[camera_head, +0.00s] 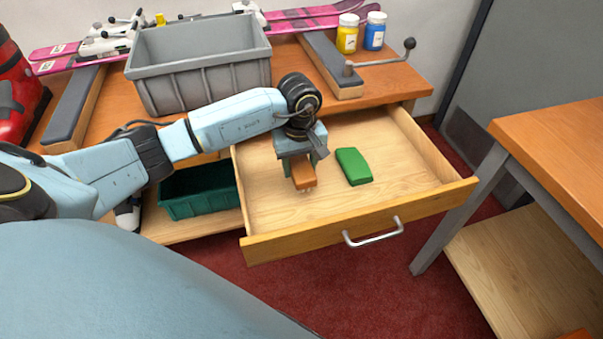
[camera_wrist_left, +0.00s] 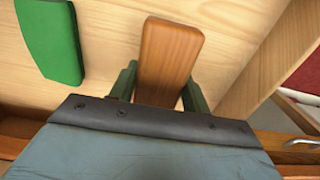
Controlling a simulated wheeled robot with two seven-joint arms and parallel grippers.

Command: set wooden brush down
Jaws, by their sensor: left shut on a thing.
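The wooden brush (camera_head: 303,173) is a brown block with pale bristles just showing at its lower end in the head view. My left gripper (camera_head: 301,164) is shut on it, inside the open drawer (camera_head: 270,196). In the left wrist view the brush (camera_wrist_left: 170,52) sits between the two green fingers of the left gripper (camera_wrist_left: 158,88). I cannot tell whether the bristles touch the drawer floor. My right gripper is in neither view.
A green block (camera_head: 353,166) lies on the drawer floor to the right of the brush. A grey bin (camera_head: 200,62), two capped bottles (camera_head: 347,35) and a crank handle (camera_head: 380,62) are on the bench. The drawer's right part is clear.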

